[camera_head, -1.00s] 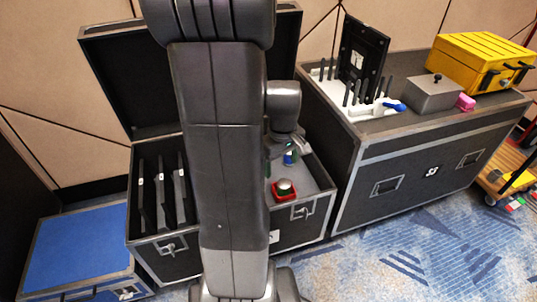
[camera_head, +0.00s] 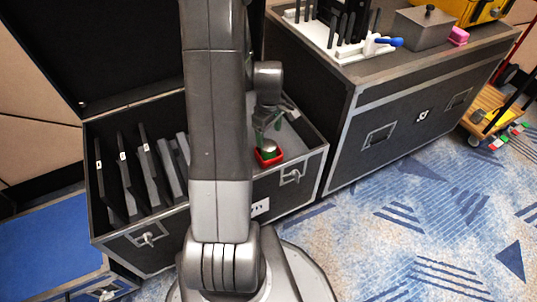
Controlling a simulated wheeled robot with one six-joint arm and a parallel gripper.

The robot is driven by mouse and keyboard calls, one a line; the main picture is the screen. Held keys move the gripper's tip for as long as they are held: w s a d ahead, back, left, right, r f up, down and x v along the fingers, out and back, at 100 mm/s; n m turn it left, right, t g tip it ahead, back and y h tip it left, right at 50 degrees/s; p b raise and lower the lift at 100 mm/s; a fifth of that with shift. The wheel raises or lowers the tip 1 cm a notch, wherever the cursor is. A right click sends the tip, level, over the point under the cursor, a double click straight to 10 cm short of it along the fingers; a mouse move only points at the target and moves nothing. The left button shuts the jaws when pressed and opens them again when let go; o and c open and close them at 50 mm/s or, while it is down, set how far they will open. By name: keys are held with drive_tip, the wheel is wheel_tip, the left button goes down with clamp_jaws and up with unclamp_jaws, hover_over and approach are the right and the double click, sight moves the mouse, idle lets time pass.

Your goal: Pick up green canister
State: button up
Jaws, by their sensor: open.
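My gripper (camera_head: 267,127) is open inside the open black case, right of my arm's large link, pointing down. Small green patches show around its fingers. I take these to be the green canister (camera_head: 278,123), mostly hidden by the gripper, and I cannot tell whether the fingers touch it. Just below the gripper, a silver dome-topped item (camera_head: 268,147) sits in a small red holder (camera_head: 270,160) on the case's right side.
The case (camera_head: 310,165) holds several dark upright panels (camera_head: 122,170) on its left. A closed black case (camera_head: 400,120) stands to the right, carrying a white rack (camera_head: 310,32), a grey box (camera_head: 425,27) and a pink block (camera_head: 458,36). Patterned carpet (camera_head: 400,220) is clear in front.

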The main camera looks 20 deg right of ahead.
sight(268, 144)
wheel_tip(268, 144, down, 6)
drive_tip(key=b, duration=0.2)
drive_tip(key=shift+s+a+r+b, duration=0.1)
drive_tip(key=shift+a+r+b, duration=0.05)
drive_tip(key=shift+b, duration=0.15)
drive_tip(key=shift+r, duration=0.1)
drive_tip(key=c, duration=1.1)
